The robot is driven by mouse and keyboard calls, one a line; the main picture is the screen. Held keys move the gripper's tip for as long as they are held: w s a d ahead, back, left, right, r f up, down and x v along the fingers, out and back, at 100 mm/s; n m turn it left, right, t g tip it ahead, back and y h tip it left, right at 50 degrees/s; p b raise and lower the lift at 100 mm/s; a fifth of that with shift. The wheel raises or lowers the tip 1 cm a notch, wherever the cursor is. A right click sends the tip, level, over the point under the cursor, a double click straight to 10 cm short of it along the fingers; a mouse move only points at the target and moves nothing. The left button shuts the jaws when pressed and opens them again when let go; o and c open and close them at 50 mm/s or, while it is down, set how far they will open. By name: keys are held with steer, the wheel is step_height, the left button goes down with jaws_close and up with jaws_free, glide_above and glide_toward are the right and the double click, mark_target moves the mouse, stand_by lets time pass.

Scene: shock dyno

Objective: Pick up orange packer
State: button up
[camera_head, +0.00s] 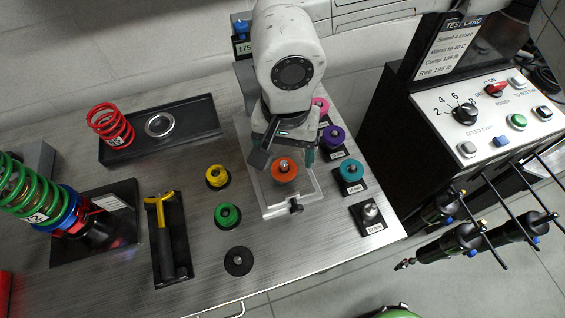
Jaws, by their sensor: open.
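The orange packer (285,170) is a round disc with a metal post showing at its centre. It sits on a clear plate (286,207) on the metal table. My gripper (283,153) is just above and behind it in the picture, with its fingers apart, one to the upper left and one to the upper right of the packer. The gripper looks empty. Whether the fingers touch the packer cannot be told from this view.
Yellow (216,176) and green (227,215) packers stand left. Purple (332,137), teal (351,170) and pink (320,106) packers stand right. A yellow-headed tool (163,232) lies front left. The control box (480,110) stands right of the table.

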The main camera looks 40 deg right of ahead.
mark_target(283, 164)
steer(key=shift+w+a+f+p, duration=0.1)
steer(key=shift+f+p, duration=0.35)
steer(key=shift+f, duration=1.05)
steer(key=shift+a+f+p, duration=0.1)
steer(key=shift+f+p, duration=0.35)
steer(key=shift+f, duration=1)
steer(key=c, duration=1.1)
steer(key=shift+r, duration=0.1)
steer(key=shift+r, duration=0.5)
steer(key=s+d+r+b, duration=0.4)
steer(key=s+d+r, duration=0.3)
steer(key=s+r, duration=0.5)
steer(key=shift+d, duration=0.15)
